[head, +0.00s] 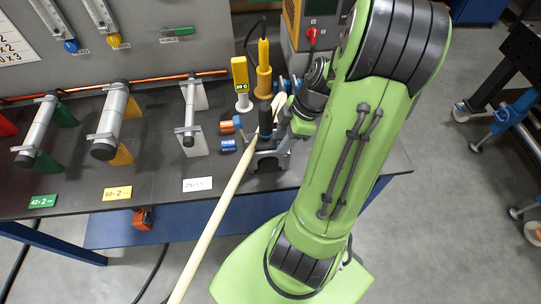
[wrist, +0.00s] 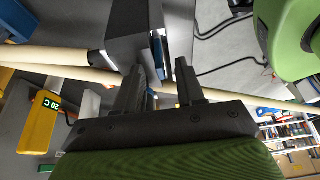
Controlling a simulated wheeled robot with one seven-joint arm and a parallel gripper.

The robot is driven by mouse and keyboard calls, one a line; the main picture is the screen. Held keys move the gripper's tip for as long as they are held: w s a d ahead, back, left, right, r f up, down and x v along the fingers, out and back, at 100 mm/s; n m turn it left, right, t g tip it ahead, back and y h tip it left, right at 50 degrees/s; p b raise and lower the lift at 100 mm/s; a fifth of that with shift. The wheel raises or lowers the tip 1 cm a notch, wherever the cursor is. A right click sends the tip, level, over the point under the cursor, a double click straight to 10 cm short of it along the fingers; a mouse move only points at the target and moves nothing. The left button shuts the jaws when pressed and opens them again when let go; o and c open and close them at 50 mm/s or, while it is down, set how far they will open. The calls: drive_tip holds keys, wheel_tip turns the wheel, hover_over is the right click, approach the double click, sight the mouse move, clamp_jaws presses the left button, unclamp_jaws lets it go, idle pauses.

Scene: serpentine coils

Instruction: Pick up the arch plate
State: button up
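A grey metal piece with an arched underside, which I take for the arch plate (head: 268,161), stands near the bench's front edge in the head view. My gripper (wrist: 162,72) is open in the wrist view, its two dark fingers apart. A grey plate-like part (wrist: 180,28) lies just beyond and between the fingertips, beside a dark block (wrist: 130,38). I cannot tell whether the fingers touch it. In the head view my arm comes down from the upper right, and the fingertips are hard to make out among the parts there.
A long pale rod (head: 212,222) slopes from the bench past the front edge; it crosses behind my fingers in the wrist view (wrist: 45,55). A yellow display unit (head: 241,75), orange and blue spools (head: 228,145) and several tube stands (head: 120,110) are left.

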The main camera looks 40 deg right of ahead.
clamp_jaws()
drive_tip(key=shift+r, duration=0.1)
drive_tip(key=shift+r, duration=0.1)
idle(0.3)
